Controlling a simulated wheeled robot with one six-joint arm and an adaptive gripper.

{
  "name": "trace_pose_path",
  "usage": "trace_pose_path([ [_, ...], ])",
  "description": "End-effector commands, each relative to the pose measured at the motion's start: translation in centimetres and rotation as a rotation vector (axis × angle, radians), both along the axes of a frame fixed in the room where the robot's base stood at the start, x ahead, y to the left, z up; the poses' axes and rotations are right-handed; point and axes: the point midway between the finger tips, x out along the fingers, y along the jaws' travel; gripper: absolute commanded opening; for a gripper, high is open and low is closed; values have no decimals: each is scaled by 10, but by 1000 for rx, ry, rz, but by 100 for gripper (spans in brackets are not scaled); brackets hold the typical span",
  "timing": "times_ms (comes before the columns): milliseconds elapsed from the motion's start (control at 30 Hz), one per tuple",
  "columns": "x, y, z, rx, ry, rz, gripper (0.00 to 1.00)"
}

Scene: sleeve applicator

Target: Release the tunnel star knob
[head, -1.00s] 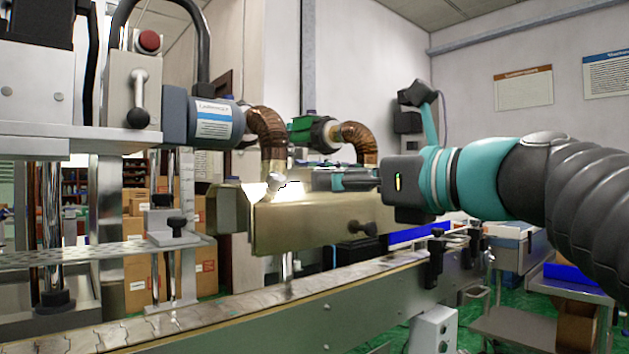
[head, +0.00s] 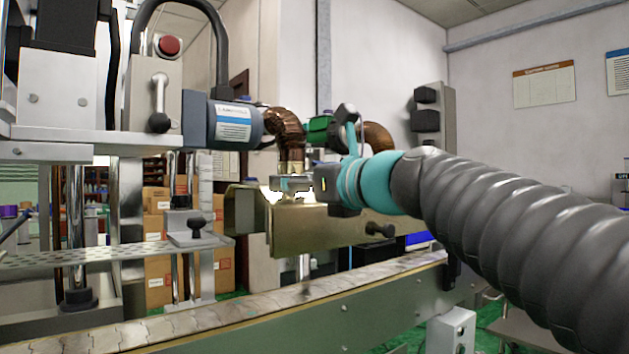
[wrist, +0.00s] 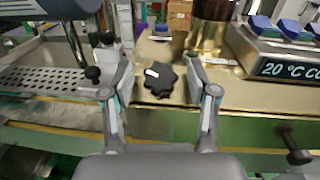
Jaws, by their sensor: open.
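The black star knob (wrist: 160,80) with a small white mark sits on top of the brass-coloured tunnel in the wrist view. My gripper (wrist: 158,72) is open, with one finger on each side of the knob; a gap shows on both sides. I cannot tell their height difference. In the head view my gripper (head: 288,184) is over the tunnel (head: 325,230), below the copper elbow duct (head: 285,128). The star knob is not clearly visible there.
A second black knob (head: 380,230) sticks out of the tunnel's front side. A display box (wrist: 285,60) stands right of the copper duct in the wrist view. A lever with a black ball (head: 159,121) is at left. The conveyor (head: 230,311) runs below.

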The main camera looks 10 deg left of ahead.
Motion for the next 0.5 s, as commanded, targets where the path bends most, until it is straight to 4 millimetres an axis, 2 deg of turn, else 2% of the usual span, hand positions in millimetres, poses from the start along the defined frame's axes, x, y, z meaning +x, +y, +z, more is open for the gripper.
trace_pose_path([
  [300, 2, 2, 0, 0, 0, 0, 59],
  [367, 2, 2, 0, 0, 0, 0, 46],
  [500, 1, 2, 0, 0, 0, 0, 11],
])
